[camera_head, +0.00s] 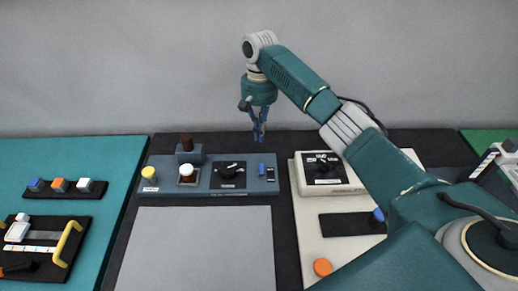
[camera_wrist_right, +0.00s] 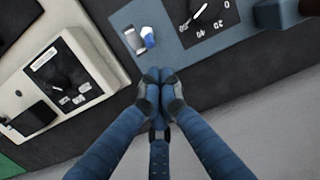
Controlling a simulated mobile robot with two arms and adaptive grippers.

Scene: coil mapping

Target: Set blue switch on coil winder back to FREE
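A blue-grey panel (camera_head: 205,188) stands at the back of the dark mat, with a small blue switch (camera_head: 262,168) near its right end. In the right wrist view the switch (camera_wrist_right: 148,36) shows blue and white, beside a grey slot-like part (camera_wrist_right: 132,40); I cannot read its setting. My right gripper (camera_head: 259,138) hangs fingers down just behind the panel's right end, above and apart from the switch. Its fingertips (camera_wrist_right: 160,80) meet with nothing between them. My left gripper is not in view.
The panel also bears a black dial (camera_head: 229,174), a yellow button (camera_head: 149,172) and a white-based knob (camera_head: 188,174). A cream unit (camera_head: 306,215) with a dial stands at right, partly behind my right arm. A grey sheet (camera_head: 195,250) lies clear in front.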

